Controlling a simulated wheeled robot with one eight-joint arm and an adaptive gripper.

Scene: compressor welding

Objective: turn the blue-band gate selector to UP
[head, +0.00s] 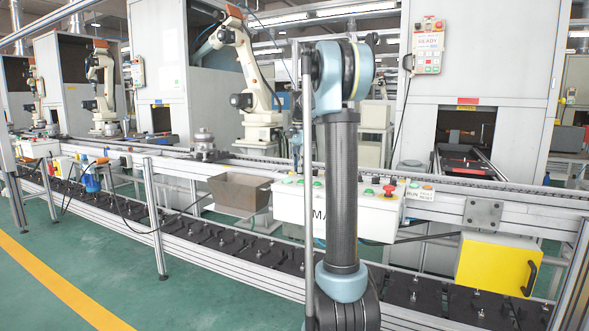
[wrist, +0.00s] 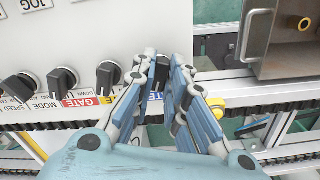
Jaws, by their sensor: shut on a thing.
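In the wrist view, my gripper (wrist: 165,66) has its two blue-grey fingers on either side of a black selector knob (wrist: 160,77). The fingers are shut on this knob. It is the last knob in a row on the white panel (wrist: 75,30). A bit of blue label shows below it between the fingers, so it appears to be the blue-band gate selector. The fingers cover most of its label and I cannot read where its pointer stands. In the head view, the white control box (head: 290,203) is partly behind my arm, and my gripper is hidden.
A grey metal bin (wrist: 290,40) is at upper right. A red button (head: 389,190) tops the control box; a yellow box (head: 495,265) hangs right.

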